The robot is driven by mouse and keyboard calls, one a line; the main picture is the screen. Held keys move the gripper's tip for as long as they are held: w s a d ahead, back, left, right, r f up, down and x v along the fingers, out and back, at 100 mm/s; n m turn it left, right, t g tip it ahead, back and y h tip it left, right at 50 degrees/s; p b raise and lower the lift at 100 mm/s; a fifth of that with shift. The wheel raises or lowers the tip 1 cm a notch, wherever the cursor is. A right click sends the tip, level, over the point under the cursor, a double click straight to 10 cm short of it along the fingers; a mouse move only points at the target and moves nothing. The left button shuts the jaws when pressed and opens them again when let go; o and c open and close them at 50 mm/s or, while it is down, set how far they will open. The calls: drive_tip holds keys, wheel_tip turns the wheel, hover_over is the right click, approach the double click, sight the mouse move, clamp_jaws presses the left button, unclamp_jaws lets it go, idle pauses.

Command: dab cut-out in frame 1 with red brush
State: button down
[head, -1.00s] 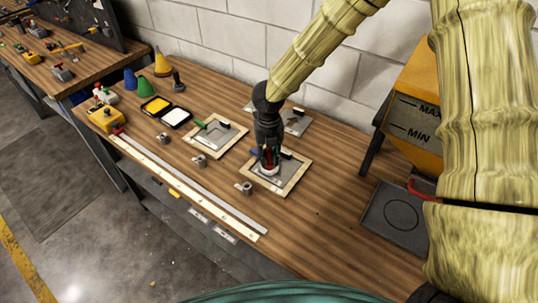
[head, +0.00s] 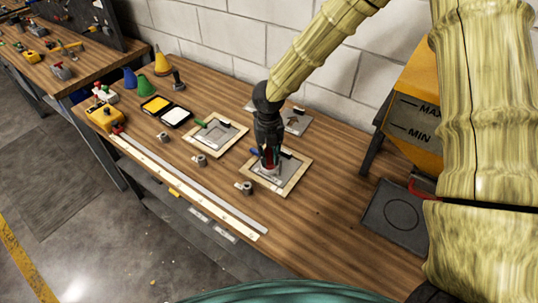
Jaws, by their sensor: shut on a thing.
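My gripper (head: 268,153) points down over the nearer wooden-edged frame (head: 292,181) on the bench. It is shut on the red brush (head: 268,161), of which only a little red shows between the fingers. The brush is upright, with its lower end over the grey plate inside this frame. I cannot tell whether the bristles touch the plate; the gripper and brush hide the cut-out. A second wooden-edged frame (head: 240,131) with a green-handled thing on it lies to the left. No frame number is readable.
A grey plate with an arrow (head: 296,121) lies behind my gripper. A tray with yellow and white pads (head: 176,117), coloured cones (head: 162,65) and long strips (head: 185,183) lie to the left. A yellow hopper (head: 415,95) and dark tray (head: 397,216) stand right. The bench front right is clear.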

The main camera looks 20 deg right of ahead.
sight(269, 150)
drive_tip(key=shift+r+p, duration=1.5)
drive_tip(key=shift+r, duration=0.55)
